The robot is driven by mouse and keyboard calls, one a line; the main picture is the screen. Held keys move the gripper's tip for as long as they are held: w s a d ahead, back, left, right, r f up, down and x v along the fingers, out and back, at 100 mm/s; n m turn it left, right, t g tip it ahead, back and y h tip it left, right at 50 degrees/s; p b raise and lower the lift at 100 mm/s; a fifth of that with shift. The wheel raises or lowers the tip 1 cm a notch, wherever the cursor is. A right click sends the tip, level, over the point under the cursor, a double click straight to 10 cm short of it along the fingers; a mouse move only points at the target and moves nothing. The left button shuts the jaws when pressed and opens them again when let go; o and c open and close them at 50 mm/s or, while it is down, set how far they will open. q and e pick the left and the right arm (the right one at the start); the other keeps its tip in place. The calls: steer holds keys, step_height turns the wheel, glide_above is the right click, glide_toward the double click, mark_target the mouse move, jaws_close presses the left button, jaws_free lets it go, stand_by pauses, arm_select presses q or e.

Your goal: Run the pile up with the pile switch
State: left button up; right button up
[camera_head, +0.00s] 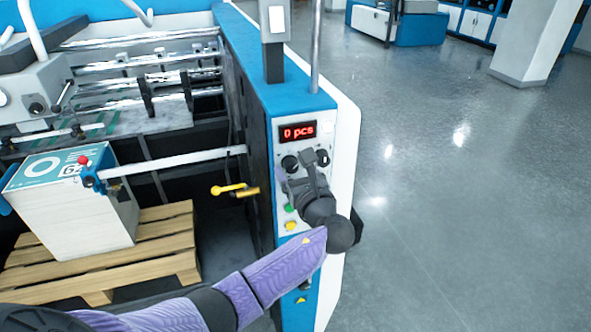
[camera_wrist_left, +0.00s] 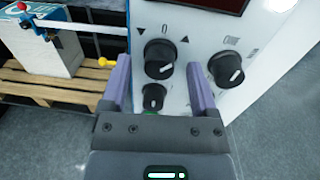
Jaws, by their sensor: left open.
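The pile switch, a black rotary knob marked with a down triangle, 0 and an up triangle, sits on the white control panel in the left wrist view (camera_wrist_left: 159,55). It also shows in the head view (camera_head: 290,163). My left gripper (camera_head: 298,172) is open at the panel. In the left wrist view its purple fingers (camera_wrist_left: 157,66) appear either side of the switch; I cannot tell whether they touch it. The pile (camera_head: 78,222), a white stack with a teal printed top, stands on a wooden pallet (camera_head: 150,250). My right gripper is not in view.
A second black knob (camera_wrist_left: 226,68) is right of the switch, and a smaller one (camera_wrist_left: 153,97) below it. The red display (camera_head: 298,132) reads 0 pcs. Green (camera_head: 290,207) and yellow (camera_head: 291,226) buttons sit lower. Open floor lies to the right.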

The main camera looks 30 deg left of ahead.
arm_select(q)
jaws_close()
steer(key=shift+n, duration=0.3)
steer(key=n, duration=0.3)
steer(key=shift+n, duration=0.3)
steer(key=shift+s+n+h+b, duration=0.1)
steer(key=shift+n+h+b, duration=0.45)
steer(key=shift+n, duration=1.55)
steer(key=shift+y, duration=0.25)
jaws_free()
